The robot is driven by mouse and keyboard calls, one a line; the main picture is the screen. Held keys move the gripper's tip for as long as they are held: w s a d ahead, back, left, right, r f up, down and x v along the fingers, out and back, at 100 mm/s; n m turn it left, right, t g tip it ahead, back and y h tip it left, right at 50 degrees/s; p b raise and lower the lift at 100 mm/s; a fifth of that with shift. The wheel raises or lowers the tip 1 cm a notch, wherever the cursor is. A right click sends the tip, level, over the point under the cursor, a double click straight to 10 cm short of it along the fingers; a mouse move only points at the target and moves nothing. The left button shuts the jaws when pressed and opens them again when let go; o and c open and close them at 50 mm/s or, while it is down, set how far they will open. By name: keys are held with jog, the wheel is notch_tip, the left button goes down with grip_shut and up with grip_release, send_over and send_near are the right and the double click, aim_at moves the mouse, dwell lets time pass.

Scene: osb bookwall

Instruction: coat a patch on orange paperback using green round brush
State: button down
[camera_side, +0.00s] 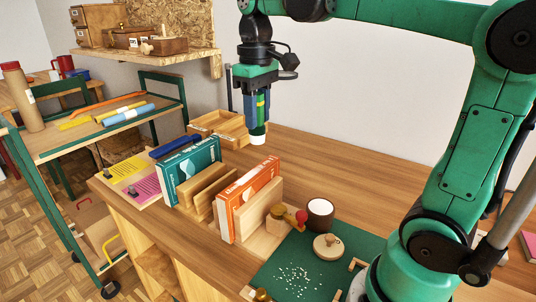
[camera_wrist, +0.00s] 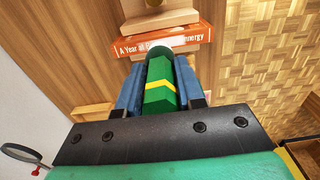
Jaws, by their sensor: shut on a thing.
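My gripper (camera_side: 257,112) is shut on the green round brush (camera_side: 258,130), which points down with its pale tip lowest. In the wrist view, my gripper's blue fingers (camera_wrist: 159,84) flank the brush's green handle (camera_wrist: 159,103) with its yellow band. The orange paperback (camera_side: 253,190) stands upright on the wooden table, its orange and white cover facing the camera. Its spine (camera_wrist: 165,42) shows in the wrist view, just past the brush's end. In the side view the brush tip is above the book's top edge, with a visible gap.
A teal book (camera_side: 197,166) stands to the left, with wooden blocks (camera_side: 205,188) between the books. A wooden stand (camera_side: 262,215) is right of the orange one. A dark cup (camera_side: 319,213) and round lid stand on a green mat (camera_side: 350,240).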

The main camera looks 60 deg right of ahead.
aim_at(253, 141)
jog(key=d+f, duration=0.1)
jog(key=f, duration=0.1)
jog(key=d+f, duration=0.1)
jog(key=f, duration=0.2)
jog(key=d+f, duration=0.1)
jog(key=f, duration=0.2)
jog(key=shift+w, duration=0.15)
jog(key=shift+w+a+r, duration=0.1)
jog(key=shift+w+r, duration=0.25)
jog(key=shift+w, duration=0.05)
jog(key=shift+w+f, duration=0.2)
jog(key=shift+w, duration=0.4)
jog(key=shift+w+f, duration=0.15)
jog(key=shift+w, duration=0.4)
jog(key=shift+w+r, duration=0.1)
jog(key=shift+w, duration=0.25)
jog(key=s, duration=0.4)
jog(key=shift+s, duration=0.1)
notch_tip(253, 141, up, 8)
jog(key=shift+f, duration=0.25)
